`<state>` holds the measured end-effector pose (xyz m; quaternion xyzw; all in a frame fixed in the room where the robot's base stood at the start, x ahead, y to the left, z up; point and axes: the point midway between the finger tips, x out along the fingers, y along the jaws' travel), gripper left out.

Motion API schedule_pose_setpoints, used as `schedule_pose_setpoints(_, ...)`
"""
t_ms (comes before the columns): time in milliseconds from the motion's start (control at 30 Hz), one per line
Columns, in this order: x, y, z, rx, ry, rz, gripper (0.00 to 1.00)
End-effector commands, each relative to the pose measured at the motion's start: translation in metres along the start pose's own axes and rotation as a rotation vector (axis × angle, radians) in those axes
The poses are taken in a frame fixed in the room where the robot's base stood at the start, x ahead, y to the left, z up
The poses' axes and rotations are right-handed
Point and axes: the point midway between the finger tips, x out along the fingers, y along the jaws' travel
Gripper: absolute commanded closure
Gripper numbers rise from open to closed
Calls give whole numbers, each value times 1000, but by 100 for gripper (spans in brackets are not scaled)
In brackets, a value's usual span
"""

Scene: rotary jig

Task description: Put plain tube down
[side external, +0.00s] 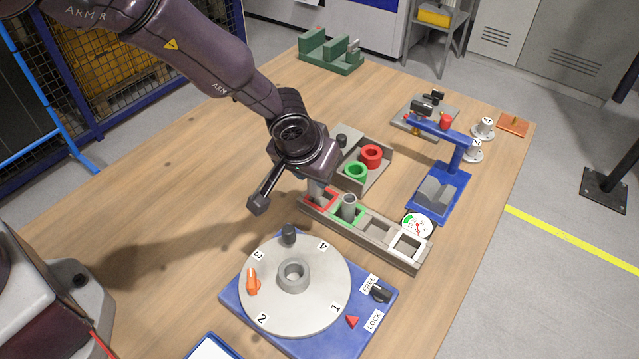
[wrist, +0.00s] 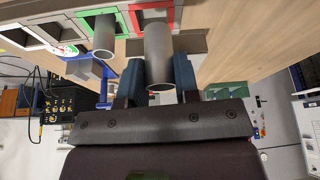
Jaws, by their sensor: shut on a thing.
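My gripper (wrist: 158,78) is shut on a plain grey tube (wrist: 158,50), with one dark blue finger on each side of it. The tube stands upright, and its lower end is at the red-framed compartment (wrist: 182,18) of the rack. I cannot tell whether it rests on the compartment floor. In the side view the gripper (side external: 316,181) hangs over the red end of the rack (side external: 393,252) and hides most of the held tube. A second grey tube (side external: 349,205) stands in the green-framed compartment beside it; it also shows in the wrist view (wrist: 103,38).
A blue stand (side external: 455,178) and a round gauge (side external: 417,225) are to the right. The rotary table (side external: 315,315) is in front. Bare table lies at left.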

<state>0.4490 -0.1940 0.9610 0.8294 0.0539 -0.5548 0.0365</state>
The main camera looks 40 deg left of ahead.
Motion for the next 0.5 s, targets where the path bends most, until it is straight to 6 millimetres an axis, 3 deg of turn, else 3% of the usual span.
schedule_pose_setpoints(200, 20, 6, -3, 0, 0, -1, 98)
schedule_pose_setpoints(333, 37, 6, 5, 2, -1, -2, 98)
schedule_pose_setpoints(500, 44, 6, 8, 0, 1, 1, 98)
